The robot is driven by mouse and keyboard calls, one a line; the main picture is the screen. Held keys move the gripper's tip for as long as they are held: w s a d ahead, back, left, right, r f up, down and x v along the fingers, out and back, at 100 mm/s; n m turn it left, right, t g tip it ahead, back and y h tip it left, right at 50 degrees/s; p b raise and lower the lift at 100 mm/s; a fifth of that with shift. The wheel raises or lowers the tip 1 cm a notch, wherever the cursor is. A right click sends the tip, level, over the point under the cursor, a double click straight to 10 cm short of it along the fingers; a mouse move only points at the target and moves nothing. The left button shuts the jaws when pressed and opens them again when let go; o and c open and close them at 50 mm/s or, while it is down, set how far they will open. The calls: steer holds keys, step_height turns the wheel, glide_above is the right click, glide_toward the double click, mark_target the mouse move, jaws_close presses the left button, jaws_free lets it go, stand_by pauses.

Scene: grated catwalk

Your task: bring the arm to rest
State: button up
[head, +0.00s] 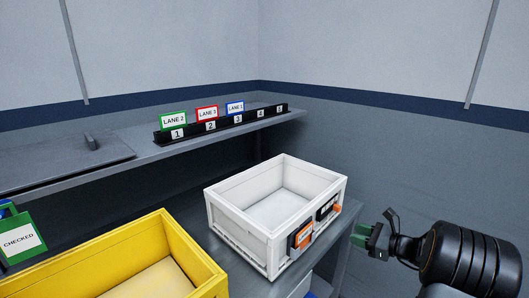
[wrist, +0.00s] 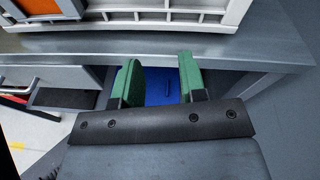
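My gripper (head: 372,238) is at the right in the head view, to the right of the white crate and apart from it. In the wrist view my gripper (wrist: 160,80) shows two green-padded fingers spread apart, with nothing between them. Beyond the fingers are the bench edge and a blue surface lower down. My arm reaches in from the lower right corner of the head view.
An empty-looking white crate (head: 225,222) with orange and black parts on its side stands on the grey bench. A yellow bin (head: 190,240) and green "CHECKED" holder (head: 22,240) are at left. A shelf (head: 205,143) carries lane signs. A drawer (wrist: 50,78) shows below the bench.

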steer(key=s+a+n+g+h+p, duration=0.2)
steer(key=s+a+n+g+h, duration=0.1)
steer(key=s+a+n+g, duration=0.3)
steer(key=s+a+n+g+h+p, duration=0.1)
steer(key=s+a+n+g+h, duration=0.25)
steer(key=s+n, duration=0.45)
steer(key=s+a+r+n+t+h+p, duration=0.1)
steer(key=s+a+r+n+h+p, duration=0.1)
steer(key=s+a+r+n, duration=0.1)
steer(key=s+a+r+n+t+h+p, duration=0.1)
steer(key=s+a+r+n+h+p, duration=0.2)
steer(key=r+n, duration=0.5)
steer(key=shift+s+a+r, duration=0.15)
steer(key=shift+s+a, duration=0.65)
steer(key=shift+s, duration=0.2)
stand_by(0.6)
